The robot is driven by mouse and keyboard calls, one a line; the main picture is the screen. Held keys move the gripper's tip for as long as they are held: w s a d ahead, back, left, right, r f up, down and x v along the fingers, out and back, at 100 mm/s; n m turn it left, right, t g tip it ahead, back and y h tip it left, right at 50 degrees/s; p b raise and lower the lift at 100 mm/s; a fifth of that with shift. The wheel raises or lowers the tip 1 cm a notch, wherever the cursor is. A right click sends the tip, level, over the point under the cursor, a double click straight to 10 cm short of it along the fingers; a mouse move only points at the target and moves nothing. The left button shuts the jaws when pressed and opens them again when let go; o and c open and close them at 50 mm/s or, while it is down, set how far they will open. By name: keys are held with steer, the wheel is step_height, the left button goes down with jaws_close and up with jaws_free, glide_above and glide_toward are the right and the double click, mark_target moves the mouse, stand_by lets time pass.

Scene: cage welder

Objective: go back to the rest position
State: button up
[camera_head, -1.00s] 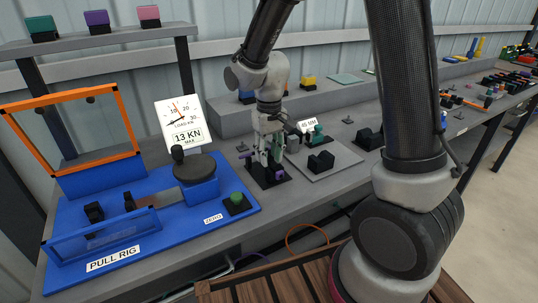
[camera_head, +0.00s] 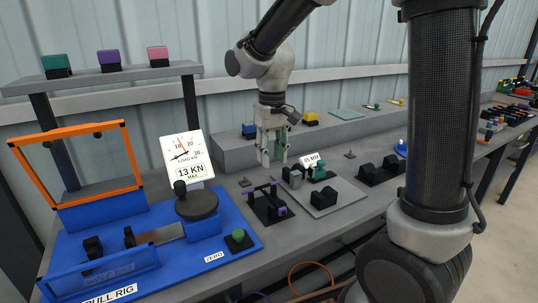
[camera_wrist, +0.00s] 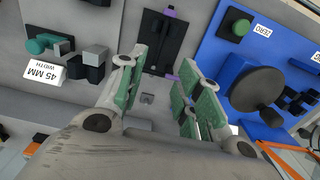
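My gripper (camera_head: 271,161) hangs with its fingers pointing down over the grey bench, behind the black fixture and apart from it. In the wrist view my gripper (camera_wrist: 160,95) shows its green-padded fingers spread, with only bare bench and a small grey bracket between them. A purple piece (camera_head: 280,211) sits in the black fixture (camera_head: 270,203); the wrist view shows this fixture (camera_wrist: 160,40) beyond the fingertips.
The blue pull rig (camera_head: 215,252) with its 13 KN dial (camera_head: 187,156) stands left. The 45 MM gauge plate (camera_head: 338,200) is close on the right. A shelf (camera_head: 110,76) with coloured blocks is at the upper left.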

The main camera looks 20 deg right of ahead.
steer(key=s+d+r+m+t, duration=0.1)
steer(key=s+d+r+t, duration=0.1)
steer(key=s+d, duration=0.5)
steer(key=s+d+r+m+t, duration=0.1)
steer(key=s+d+r, duration=0.4)
steer(key=s, duration=0.8)
steer(key=d+t, duration=0.1)
steer(key=d, duration=0.2)
steer(key=shift+r, duration=0.3)
